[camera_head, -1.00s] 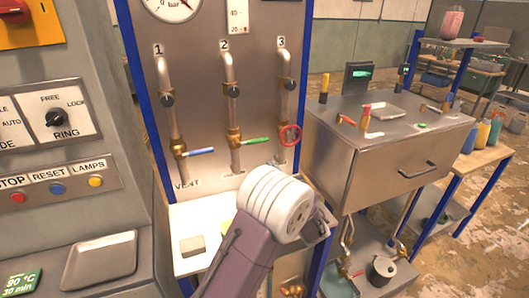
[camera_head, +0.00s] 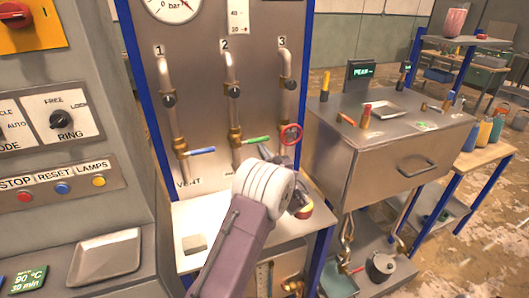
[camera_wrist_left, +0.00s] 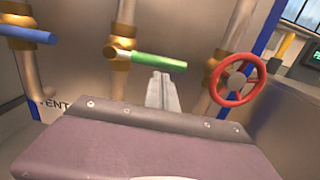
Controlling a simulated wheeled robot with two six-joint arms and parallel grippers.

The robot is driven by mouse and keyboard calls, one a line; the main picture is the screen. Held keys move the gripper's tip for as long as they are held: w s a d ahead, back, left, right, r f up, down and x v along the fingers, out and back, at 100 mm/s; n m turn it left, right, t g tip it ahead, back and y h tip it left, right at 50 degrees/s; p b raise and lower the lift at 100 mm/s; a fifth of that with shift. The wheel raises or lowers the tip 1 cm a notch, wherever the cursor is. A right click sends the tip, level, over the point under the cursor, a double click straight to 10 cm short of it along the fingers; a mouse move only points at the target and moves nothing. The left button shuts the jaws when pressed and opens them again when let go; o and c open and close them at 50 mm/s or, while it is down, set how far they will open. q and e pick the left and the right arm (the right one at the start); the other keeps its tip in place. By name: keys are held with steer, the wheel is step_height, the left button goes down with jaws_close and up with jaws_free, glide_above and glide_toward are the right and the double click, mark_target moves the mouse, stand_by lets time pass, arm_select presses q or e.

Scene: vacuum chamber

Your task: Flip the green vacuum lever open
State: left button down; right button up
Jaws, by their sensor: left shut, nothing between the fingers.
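The green lever (camera_head: 257,140) sticks out to the right, nearly level, from the brass valve on pipe 2. It also shows in the left wrist view (camera_wrist_left: 158,61), with its brass valve (camera_wrist_left: 117,52) at its left end. My left gripper (camera_head: 266,152) is shut and empty, just below and in front of the lever's right part. In the left wrist view its fingertips (camera_wrist_left: 160,77) point up at the underside of the lever. I cannot tell whether they touch it. My right gripper is not in view.
A blue lever (camera_head: 201,150) on pipe 1 is to the left, and a red round handwheel (camera_head: 291,135) on pipe 3 is close on the right. A pale shelf (camera_head: 190,222) lies below the panel. A metal cabinet (camera_head: 390,165) stands to the right.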

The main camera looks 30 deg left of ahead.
mark_target(263, 138)
arm_select(q)
step_height(263, 138, up, 5)
steer(key=n+b, duration=0.4)
steer(key=b, duration=0.1)
steer(key=n+b, duration=0.3)
steer(key=b, duration=0.2)
steer(key=shift+f+n+b, duration=0.2)
steer(key=shift+n+b, duration=0.15)
steer(key=shift+n, duration=0.05)
steer(key=s+a+r+n+g+b, duration=0.1)
steer(key=s+a+r+n+b, duration=0.2)
steer(key=n+b, duration=0.7)
steer(key=shift+s+a+r+n+b, duration=0.35)
steer(key=shift+s+r+n, duration=0.3)
steer(key=shift+r, duration=0.65)
